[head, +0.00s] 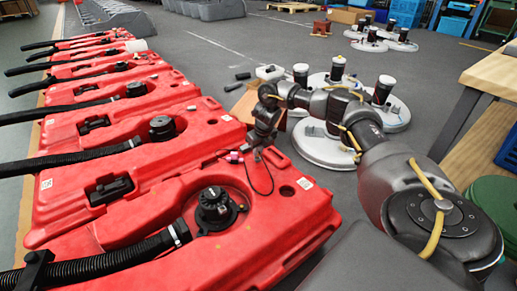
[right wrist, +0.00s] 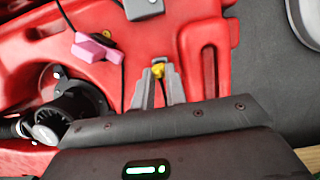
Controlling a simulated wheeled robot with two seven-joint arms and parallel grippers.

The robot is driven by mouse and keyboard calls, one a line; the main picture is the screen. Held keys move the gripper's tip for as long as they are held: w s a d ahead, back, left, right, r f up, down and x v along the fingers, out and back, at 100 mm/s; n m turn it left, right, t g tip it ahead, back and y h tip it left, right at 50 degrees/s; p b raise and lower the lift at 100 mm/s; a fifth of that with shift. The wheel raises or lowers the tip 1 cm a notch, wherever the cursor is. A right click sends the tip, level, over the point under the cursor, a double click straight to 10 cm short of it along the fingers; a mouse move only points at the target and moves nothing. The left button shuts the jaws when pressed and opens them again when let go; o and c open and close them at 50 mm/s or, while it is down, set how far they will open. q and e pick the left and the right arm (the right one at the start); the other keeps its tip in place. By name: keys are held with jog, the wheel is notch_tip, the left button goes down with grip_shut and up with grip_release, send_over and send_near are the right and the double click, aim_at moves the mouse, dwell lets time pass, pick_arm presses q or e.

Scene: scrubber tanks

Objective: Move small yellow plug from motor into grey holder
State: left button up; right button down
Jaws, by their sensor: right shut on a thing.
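My right gripper (head: 258,150) is low over the nearest red tank in the head view. A grey block (right wrist: 143,8), possibly the grey holder, is cut off by the top edge of that view. My left gripper is not in view.
A pink connector (right wrist: 95,47) lies on the tank left of my right fingers, with a thin black cable beside it. More red tanks (head: 100,132) with black hoses stand in a row behind. Round grey scrubber heads (head: 325,145) are on the floor beyond my right arm.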

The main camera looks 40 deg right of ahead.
jog(key=shift+f, duration=0.5)
jog(key=shift+f+b, duration=0.35)
jog(key=c, duration=0.9)
grip_release()
jog(key=shift+o, duration=0.2)
jog(key=shift+d+r, duration=0.1)
jog(key=shift+d, duration=0.05)
jog(key=shift+d, duration=0.2)
jog(key=shift+c, duration=0.4)
